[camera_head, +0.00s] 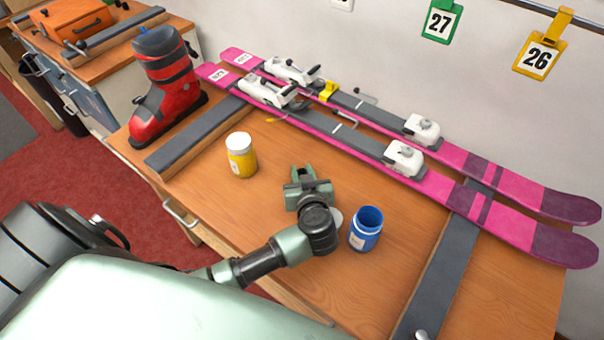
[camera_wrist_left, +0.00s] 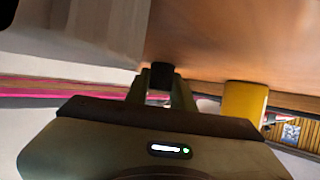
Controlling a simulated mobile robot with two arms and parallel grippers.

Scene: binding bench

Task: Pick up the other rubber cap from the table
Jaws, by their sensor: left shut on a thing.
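My left gripper (camera_head: 303,172) is above the wooden table, between the yellow jar and the blue jar. It also shows in the wrist view (camera_wrist_left: 162,85), where its fingers are closed on a small black piece (camera_wrist_left: 161,76). This looks like a rubber cap, though only part of it shows. No other rubber cap can be made out on the table. My right gripper is in neither view.
A white-lidded yellow jar (camera_head: 242,160) stands left of the gripper; an open blue jar (camera_head: 366,230) stands right. A pale disc (camera_head: 335,217) lies beside the blue jar, partly hidden by my wrist. Pink skis (camera_head: 455,195) lie behind; a red boot (camera_head: 165,85) stands back left.

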